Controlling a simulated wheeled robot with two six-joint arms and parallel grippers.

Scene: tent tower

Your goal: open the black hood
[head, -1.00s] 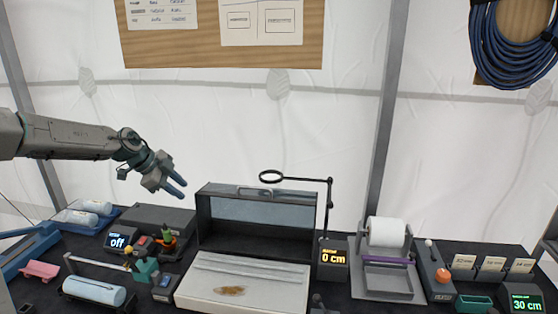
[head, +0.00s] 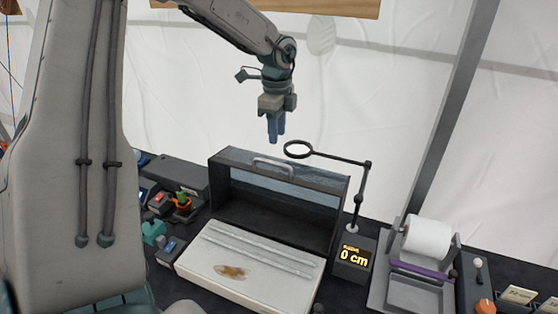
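The black hood (head: 222,162) is a dark box on the table in the head view, with a clear pane in its upper part and a grey handle (head: 273,166) along its top edge. A pale tray (head: 215,271) with a brown patch lies in front of it. My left gripper (head: 276,138) points down above and behind the handle in the picture, with nothing seen in its fingers. The fingers overlap from this angle, so their opening cannot be judged. It looks apart from the handle. My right gripper is out of view.
A paper roll holder (head: 412,294) is to the right. Small items crowd the left.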

